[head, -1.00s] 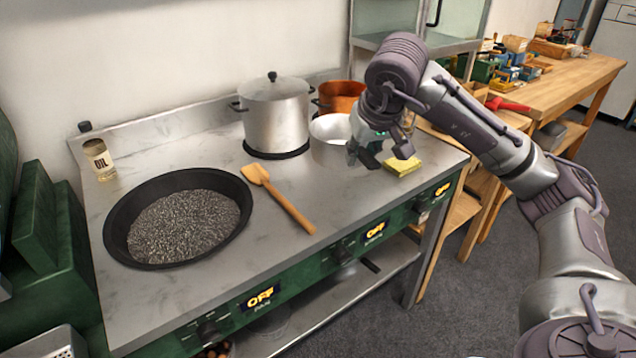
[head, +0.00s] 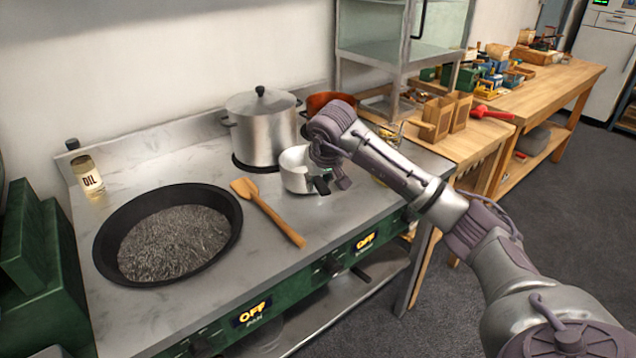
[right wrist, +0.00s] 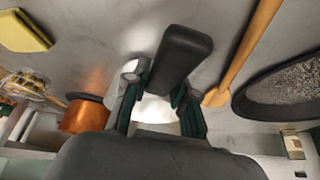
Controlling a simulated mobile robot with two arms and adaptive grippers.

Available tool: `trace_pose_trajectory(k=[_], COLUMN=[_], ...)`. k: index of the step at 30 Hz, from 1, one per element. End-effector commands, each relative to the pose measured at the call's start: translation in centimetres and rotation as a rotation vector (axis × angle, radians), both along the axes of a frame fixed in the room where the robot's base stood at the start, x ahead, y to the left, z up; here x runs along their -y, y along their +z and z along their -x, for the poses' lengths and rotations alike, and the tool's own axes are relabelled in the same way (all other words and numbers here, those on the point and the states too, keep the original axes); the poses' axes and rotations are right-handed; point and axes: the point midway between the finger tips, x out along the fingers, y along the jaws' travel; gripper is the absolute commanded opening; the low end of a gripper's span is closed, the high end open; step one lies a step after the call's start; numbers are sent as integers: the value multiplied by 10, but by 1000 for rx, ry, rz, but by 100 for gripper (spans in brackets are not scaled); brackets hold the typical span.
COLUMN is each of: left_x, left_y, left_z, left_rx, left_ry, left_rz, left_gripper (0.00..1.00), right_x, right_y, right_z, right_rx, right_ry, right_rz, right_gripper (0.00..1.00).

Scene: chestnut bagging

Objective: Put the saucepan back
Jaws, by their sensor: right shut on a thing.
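The small silver saucepan (head: 295,168) is on or just above the steel stove top, in front of the lidded pot. I cannot tell whether its base touches the surface. My right gripper (head: 322,180) is at the saucepan's near right side, shut on its black handle. In the right wrist view the black handle (right wrist: 183,50) passes between the green-padded fingers of the gripper (right wrist: 157,103), with part of the pale saucepan (right wrist: 154,111) behind them. My arm hides some of the saucepan in the head view. My left gripper is not in view.
A lidded pot (head: 262,138) and a copper pot (head: 321,103) stand behind the saucepan. A wooden spatula (head: 270,214) and a wide black pan (head: 108,257) lie to the left. An oil jar (head: 89,178) stands at back left. A yellow sponge (right wrist: 22,32) shows in the wrist view.

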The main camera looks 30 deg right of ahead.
Motion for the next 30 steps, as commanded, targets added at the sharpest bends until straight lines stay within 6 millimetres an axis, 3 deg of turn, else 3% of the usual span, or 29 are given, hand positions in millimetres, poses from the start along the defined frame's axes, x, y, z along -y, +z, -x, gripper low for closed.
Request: trace_pose_trajectory(k=[13, 14, 18, 30], left_x=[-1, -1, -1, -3], left_y=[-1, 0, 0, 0], left_z=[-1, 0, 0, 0], left_rx=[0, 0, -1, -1], left_ry=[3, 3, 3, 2], left_rz=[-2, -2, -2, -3], left_gripper=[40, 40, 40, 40], right_x=[1, 0, 0, 0], right_y=[-10, -10, -10, -1], right_z=[0, 0, 0, 3], right_rx=[6, 3, 3, 5], right_ry=[-2, -1, -1, -1], right_rz=[1, 0, 0, 1], right_gripper=[0, 30, 51, 51])
